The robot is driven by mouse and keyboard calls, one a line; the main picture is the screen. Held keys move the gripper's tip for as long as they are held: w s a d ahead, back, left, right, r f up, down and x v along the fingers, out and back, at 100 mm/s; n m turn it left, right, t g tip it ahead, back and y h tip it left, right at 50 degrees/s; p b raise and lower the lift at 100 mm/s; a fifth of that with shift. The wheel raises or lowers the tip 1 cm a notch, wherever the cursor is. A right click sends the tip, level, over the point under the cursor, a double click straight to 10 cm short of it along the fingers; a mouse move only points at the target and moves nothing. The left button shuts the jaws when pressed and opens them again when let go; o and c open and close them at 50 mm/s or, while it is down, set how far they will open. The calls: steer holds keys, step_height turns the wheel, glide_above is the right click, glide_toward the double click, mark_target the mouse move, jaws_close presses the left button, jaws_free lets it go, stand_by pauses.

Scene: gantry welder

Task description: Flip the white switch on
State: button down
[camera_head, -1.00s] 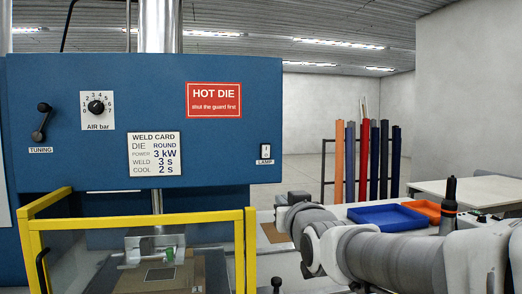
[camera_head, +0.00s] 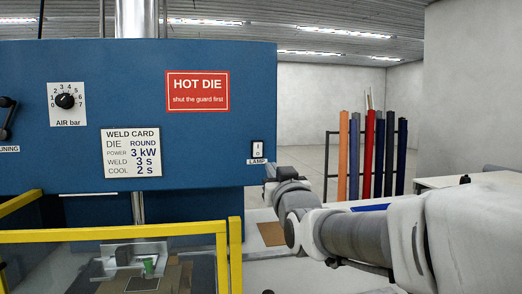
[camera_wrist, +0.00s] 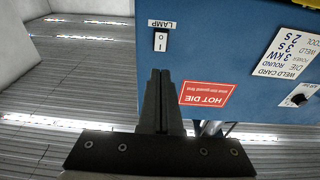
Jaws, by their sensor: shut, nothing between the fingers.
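The white switch (camera_head: 257,149) is a small rocker on the blue machine panel, above the LAMP label (camera_head: 257,161), near the panel's right edge. In the wrist view the switch (camera_wrist: 160,41) shows upside down, with its LAMP label above it. I cannot tell which way the rocker is tipped. My gripper (camera_wrist: 160,72) is shut and empty, its fingertips pointing at the panel just below the switch in the wrist picture. A gap to the panel is hard to judge. In the head view my gripper (camera_head: 270,172) is just below and right of the switch, its fingertips not clear.
The panel also carries a red HOT DIE sign (camera_head: 197,92), a weld card (camera_head: 131,152) and an AIR dial (camera_head: 65,101). A yellow guard frame (camera_head: 120,232) stands below left. Coloured rolls (camera_head: 368,155) stand in a rack behind my arm.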

mark_target(258, 146)
stand_by(0.3)
steer(key=p+x, duration=0.2)
steer(key=x, duration=1.2)
